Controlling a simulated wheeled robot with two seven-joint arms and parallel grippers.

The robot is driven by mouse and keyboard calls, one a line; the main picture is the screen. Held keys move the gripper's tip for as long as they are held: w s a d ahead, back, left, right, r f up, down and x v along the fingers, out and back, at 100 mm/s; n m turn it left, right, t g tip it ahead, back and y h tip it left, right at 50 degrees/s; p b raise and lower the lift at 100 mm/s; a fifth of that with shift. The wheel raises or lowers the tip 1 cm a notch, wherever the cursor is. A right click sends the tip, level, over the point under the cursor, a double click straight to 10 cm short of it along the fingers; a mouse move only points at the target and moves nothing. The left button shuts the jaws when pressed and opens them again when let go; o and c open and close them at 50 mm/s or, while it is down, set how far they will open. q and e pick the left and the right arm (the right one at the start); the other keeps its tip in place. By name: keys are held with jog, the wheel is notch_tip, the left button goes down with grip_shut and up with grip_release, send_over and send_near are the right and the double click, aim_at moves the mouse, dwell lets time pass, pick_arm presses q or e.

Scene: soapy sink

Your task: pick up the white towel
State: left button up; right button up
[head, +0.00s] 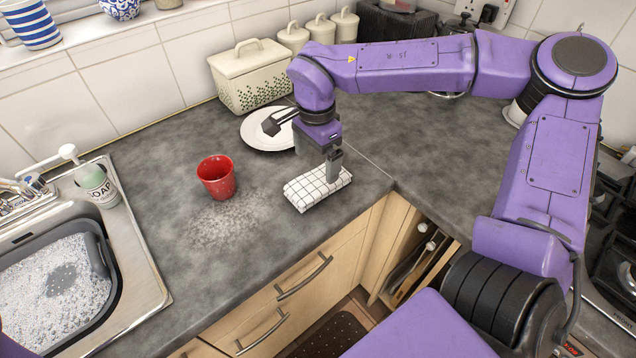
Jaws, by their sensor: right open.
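The white towel (312,190), folded and with a dark grid pattern, lies on the grey counter near its front edge. My right gripper (301,150) is open and empty, over the counter just behind the towel. One finger points down at the towel's back right part and overlaps it in the picture; I cannot tell whether it touches. The other finger is out to the left, in front of the white plate. My left gripper is not in view.
A red cup (216,177) stands left of the towel, beside a patch of foam (224,222). A white plate (258,134) lies behind my right gripper, near a cream bread bin (252,80). The sink (147,272) with a soapy basin is at left.

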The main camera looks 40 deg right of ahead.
aim_at(317, 179)
notch_tip(317, 179, down, 6)
jog(key=shift+f+p, duration=0.25)
jog(key=shift+p, duration=0.3)
jog(key=c, duration=1)
